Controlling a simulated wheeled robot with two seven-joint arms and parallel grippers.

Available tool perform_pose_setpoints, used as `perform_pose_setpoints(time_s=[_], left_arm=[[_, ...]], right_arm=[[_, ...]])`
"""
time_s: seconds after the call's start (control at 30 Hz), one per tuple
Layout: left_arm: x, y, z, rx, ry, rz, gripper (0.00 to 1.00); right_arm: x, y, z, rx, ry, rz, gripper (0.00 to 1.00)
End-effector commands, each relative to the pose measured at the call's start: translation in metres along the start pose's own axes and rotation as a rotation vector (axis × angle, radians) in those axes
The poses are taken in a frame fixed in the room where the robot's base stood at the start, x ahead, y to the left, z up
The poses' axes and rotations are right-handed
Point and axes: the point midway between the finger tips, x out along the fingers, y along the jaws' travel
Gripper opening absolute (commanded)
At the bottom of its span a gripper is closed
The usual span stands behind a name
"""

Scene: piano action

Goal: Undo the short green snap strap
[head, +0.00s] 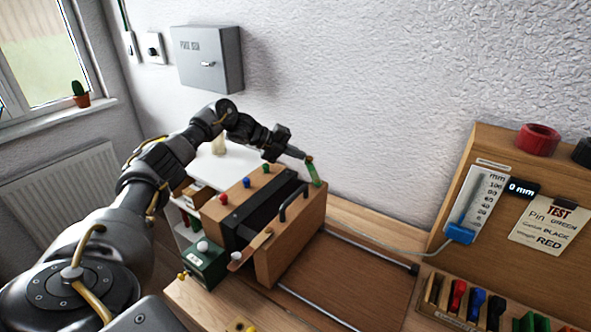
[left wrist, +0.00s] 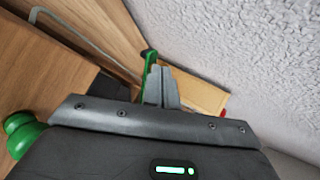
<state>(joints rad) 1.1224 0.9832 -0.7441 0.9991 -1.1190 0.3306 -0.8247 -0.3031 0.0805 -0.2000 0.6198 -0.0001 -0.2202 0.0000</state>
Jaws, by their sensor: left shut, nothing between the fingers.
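The short green strap (head: 315,175) is at the far upper right end of the wooden piano-action case (head: 290,245). Its upper end stands up beside my left gripper's fingertips (head: 305,158). In the left wrist view the green strap (left wrist: 149,66) shows just behind and left of the fingers (left wrist: 161,72), with a dark end at its top. My left gripper is shut with nothing between its fingers. It is at the strap's upper end; I cannot tell whether they touch. The fingers hide part of the strap in the left wrist view. My right gripper is not in view.
The case has a black handle (head: 294,199) and a tan strap (head: 250,250) at the front. A dark green box (head: 205,262) stands to the left. A board with a gauge (head: 478,205) and a tray of coloured tools (head: 470,305) stand right. The wall is close behind.

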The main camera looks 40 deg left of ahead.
Motion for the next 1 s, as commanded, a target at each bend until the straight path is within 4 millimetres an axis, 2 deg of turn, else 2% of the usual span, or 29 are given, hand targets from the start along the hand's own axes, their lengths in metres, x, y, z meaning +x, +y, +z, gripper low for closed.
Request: perform_pose_setpoints(time_s=[0.23,0.6,1.0], left_arm=[[0.018,-0.011,0.008,-0.005,-0.007,-0.001,0.0],[0.051,-0.03,0.006,-0.003,-0.005,0.0,0.0],[0.068,-0.041,0.001,-0.003,-0.006,0.0,0.0]], right_arm=[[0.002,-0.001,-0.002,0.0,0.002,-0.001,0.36],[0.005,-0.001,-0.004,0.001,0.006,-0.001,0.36],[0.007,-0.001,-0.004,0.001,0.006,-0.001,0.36]])
